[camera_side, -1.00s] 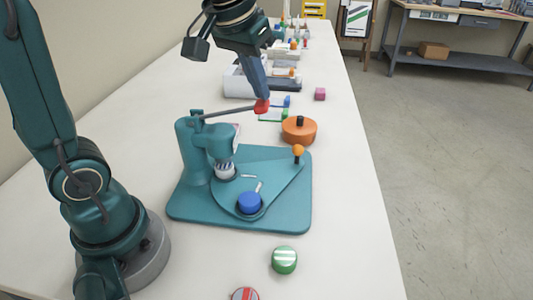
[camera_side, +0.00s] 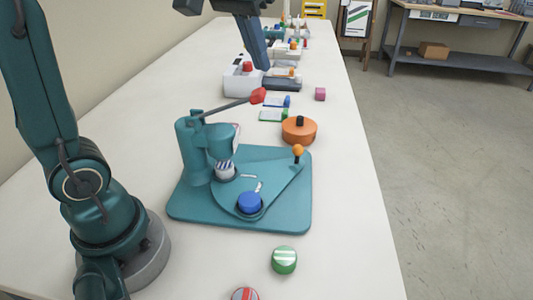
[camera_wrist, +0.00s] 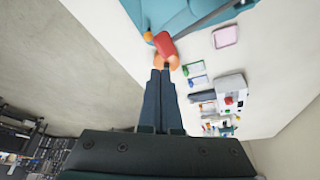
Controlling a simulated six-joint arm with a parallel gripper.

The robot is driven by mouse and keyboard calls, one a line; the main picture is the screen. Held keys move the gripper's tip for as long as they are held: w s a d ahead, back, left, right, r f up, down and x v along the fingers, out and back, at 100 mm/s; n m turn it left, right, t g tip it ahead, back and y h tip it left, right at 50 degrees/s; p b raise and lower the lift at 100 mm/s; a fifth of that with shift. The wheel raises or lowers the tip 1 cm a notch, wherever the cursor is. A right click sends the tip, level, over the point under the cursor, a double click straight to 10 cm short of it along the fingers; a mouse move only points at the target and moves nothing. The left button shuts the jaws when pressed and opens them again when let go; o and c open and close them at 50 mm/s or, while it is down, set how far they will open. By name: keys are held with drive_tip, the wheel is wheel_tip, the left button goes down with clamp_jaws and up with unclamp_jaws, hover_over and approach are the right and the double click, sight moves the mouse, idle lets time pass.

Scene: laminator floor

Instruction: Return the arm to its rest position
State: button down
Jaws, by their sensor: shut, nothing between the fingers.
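My gripper (camera_side: 263,66) is shut and empty in the side view, above the teal press. The lever's red grip (camera_side: 258,95) lies just below the fingertips, with a small gap. In the wrist view my closed fingers (camera_wrist: 161,72) point at the red grip (camera_wrist: 164,44). The teal press (camera_side: 192,155) stands on its teal base (camera_side: 292,215), and its lever slants up to the right. A blue round piece (camera_side: 249,202) sits at the front of the swing plate, and an orange knob (camera_side: 298,152) stands at the plate's right corner.
An orange round container (camera_side: 299,131) stands right of the press. A green striped disc (camera_side: 284,260) and a red striped disc (camera_side: 245,294) lie in front. Behind are a white machine (camera_side: 240,85), a pink cube (camera_side: 320,94) and several small items.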

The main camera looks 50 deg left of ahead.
drive_tip(key=shift+r, duration=0.1)
drive_tip(key=s+d+f+m+t+h, duration=0.1)
drive_tip(key=s+d+f+m, duration=0.2)
drive_tip(key=s+f, duration=0.7)
drive_tip(key=s+d, duration=0.1)
drive_tip(key=s, duration=0.2)
drive_tip(key=shift+s+f, duration=0.1)
idle(1.1)
